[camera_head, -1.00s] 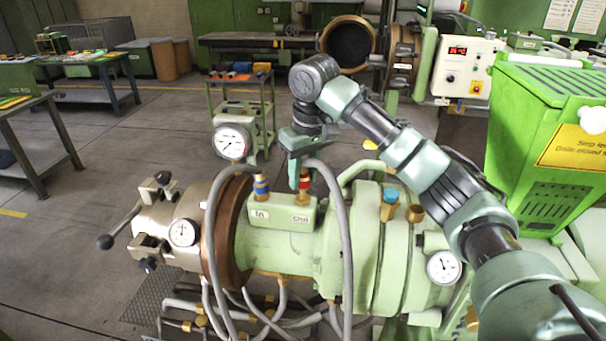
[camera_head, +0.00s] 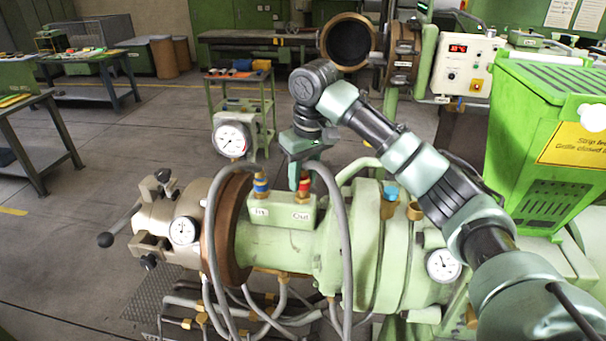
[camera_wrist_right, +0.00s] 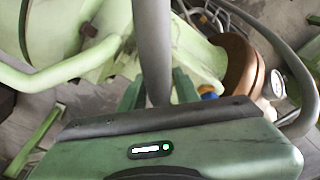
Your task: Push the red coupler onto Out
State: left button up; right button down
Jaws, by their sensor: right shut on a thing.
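The red coupler (camera_head: 304,182) is on the end of a grey hose and stands upright directly above the Out port (camera_head: 302,198) of the pale green block. It appears to meet the brass port; how deep it sits is too small to tell. My right gripper (camera_head: 296,176) comes down from above, shut on the red coupler. In the wrist view, its fingers (camera_wrist_right: 157,96) lie either side of the grey hose (camera_wrist_right: 153,50), and the coupler is hidden. The blue coupler (camera_head: 261,187) sits on the In port, left of Out. My left gripper is not in view.
The second grey hose (camera_head: 214,230) arches left of the block, and the first hose bends close around my gripper on the right. A dial gauge (camera_head: 231,139) stands behind the block. A blue-topped brass fitting (camera_head: 390,195) is to the right. Open floor lies left.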

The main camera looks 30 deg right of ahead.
jog(key=shift+f, duration=0.2)
dwell(0.4)
jog(key=shift+f, duration=0.45)
dwell(0.4)
jog(key=c, duration=0.9)
grip_release()
jog(key=shift+c, duration=0.2)
jog(key=shift+r, duration=4)
